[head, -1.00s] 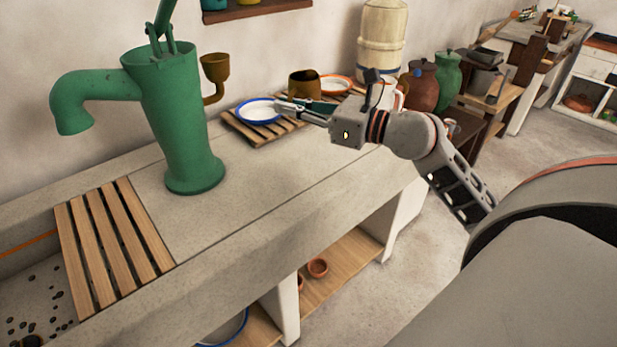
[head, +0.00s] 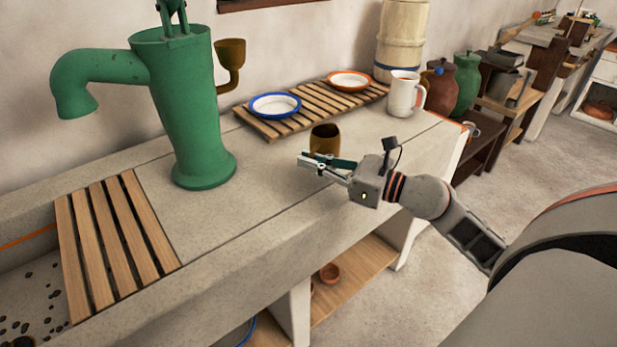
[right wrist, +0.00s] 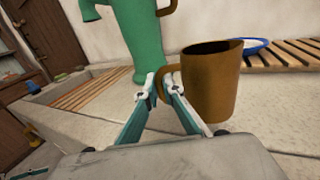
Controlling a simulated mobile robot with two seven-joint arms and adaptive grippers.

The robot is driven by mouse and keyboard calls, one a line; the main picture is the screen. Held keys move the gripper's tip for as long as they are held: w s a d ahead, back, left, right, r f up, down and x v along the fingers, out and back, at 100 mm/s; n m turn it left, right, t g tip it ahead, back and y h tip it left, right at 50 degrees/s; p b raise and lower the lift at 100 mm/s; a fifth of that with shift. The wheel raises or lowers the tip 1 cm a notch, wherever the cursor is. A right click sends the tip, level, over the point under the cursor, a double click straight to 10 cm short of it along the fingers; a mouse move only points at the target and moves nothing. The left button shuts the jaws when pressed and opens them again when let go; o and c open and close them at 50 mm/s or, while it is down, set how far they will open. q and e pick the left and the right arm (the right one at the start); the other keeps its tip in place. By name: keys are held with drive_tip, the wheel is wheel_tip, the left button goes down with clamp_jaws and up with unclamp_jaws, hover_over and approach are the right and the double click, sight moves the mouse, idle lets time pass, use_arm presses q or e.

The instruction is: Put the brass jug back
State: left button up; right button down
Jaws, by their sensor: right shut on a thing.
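The brass jug (head: 325,139) is brownish gold with a dark open top. It is upright at the counter's front part, before the slatted rack. My right gripper (head: 308,163) is at its near side. In the right wrist view the jug (right wrist: 212,90) stands right of the fingers, and its handle lies between the fingertips (right wrist: 157,90). The gripper is shut on that handle. I cannot tell whether the jug's base touches the counter; fingers and arm hide part of it. My left gripper is not in view.
The slatted rack (head: 315,101) bears a blue-rimmed plate (head: 275,105) and an orange-rimmed plate (head: 349,81). A white mug (head: 404,95) stands right of it. The green pump (head: 185,110) rises at left. Stone counter (head: 262,180) between pump and jug is clear.

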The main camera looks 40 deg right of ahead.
wheel_tip(320, 180, down, 3)
drive_tip(key=shift+f+b, duration=0.15)
drive_tip(key=shift+b, duration=0.5)
drive_tip(key=shift+f, duration=0.5)
drive_tip(key=shift+r, duration=0.25)
drive_tip(key=shift+f+b, duration=0.3)
drive_tip(key=shift+b, duration=0.05)
drive_tip(key=c, duration=2.2)
unclamp_jaws()
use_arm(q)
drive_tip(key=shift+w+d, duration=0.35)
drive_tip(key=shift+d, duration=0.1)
use_arm(e)
drive_tip(key=shift+r, duration=0.1)
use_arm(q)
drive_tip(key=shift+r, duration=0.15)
